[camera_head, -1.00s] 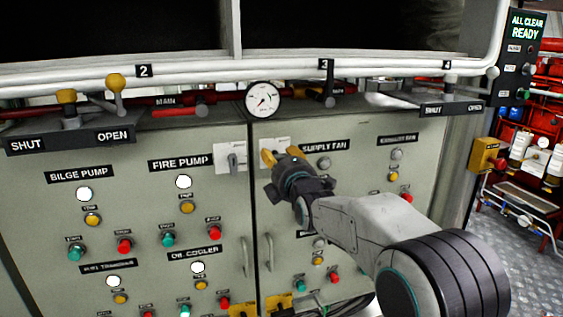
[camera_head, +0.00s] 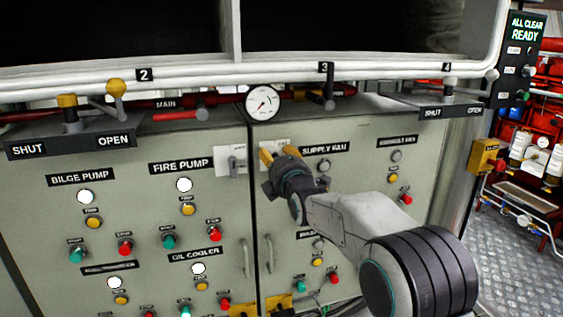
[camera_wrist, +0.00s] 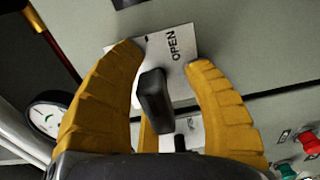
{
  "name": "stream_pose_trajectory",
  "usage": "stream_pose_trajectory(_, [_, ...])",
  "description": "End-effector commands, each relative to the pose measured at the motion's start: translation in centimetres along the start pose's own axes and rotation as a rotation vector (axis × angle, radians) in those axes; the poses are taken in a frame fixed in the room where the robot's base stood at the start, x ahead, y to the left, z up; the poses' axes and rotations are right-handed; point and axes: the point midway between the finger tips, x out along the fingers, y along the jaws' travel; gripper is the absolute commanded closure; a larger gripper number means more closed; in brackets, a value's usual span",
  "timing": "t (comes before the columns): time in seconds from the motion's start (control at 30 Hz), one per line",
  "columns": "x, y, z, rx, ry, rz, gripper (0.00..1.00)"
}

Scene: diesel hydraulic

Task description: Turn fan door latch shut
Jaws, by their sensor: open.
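The fan door latch is a dark handle (camera_wrist: 154,100) on a white plate (camera_wrist: 178,48) marked OPEN. In the wrist view it stands between my two yellow fingers, with visible gaps on both sides. My gripper (camera_wrist: 168,58) is open around it and not closed on it. In the head view my gripper (camera_head: 278,154) is at the upper left corner of the fan door (camera_head: 360,165), and its fingers hide the latch. Only part of the white plate (camera_head: 283,143) shows there.
A second latch plate (camera_head: 232,160) sits just left on the fire pump door. A pressure gauge (camera_head: 263,103) and a red pipe run above my gripper. Vertical door handles (camera_head: 268,255) and several push buttons lie below. White rails cross above the cabinet.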

Motion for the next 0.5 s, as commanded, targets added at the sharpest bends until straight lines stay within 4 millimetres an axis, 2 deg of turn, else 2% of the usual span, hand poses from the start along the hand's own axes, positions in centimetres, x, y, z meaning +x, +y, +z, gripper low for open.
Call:
stream_pose_trajectory(0.17, [0.7, 0.21, 0.01, 0.0, 0.0, 0.004, 0.56])
stream_pose_trajectory(0.5, [0.8, 0.54, 0.02, 0.0, 0.0, 0.014, 0.56])
